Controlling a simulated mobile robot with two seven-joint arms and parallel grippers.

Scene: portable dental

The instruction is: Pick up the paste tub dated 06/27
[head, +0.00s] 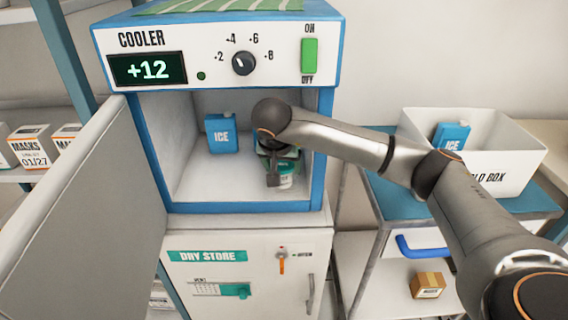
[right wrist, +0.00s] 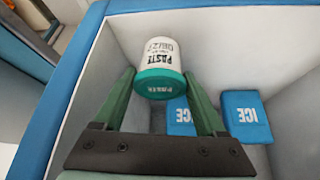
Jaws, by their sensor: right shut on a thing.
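The paste tub (right wrist: 160,62) is white with a teal lid and dark print. It sits between the two green fingers of my right gripper (right wrist: 163,92), which is shut on it. Its label reads PASTE with a date ending in /27; the first digits look like 06 or 08. In the head view the tub (head: 287,181) is inside the open cooler at the right, partly hidden by my right gripper (head: 275,165). I cannot tell whether it touches the cooler floor. My left gripper is not in view.
The cooler (head: 327,150) has its door (head: 75,215) swung open at left. A blue ice pack (head: 222,133) stands inside; the wrist view shows two blue blocks (right wrist: 246,117). A white box (head: 480,155) with another ice pack (head: 452,136) stands right. Dry store (head: 240,285) is below.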

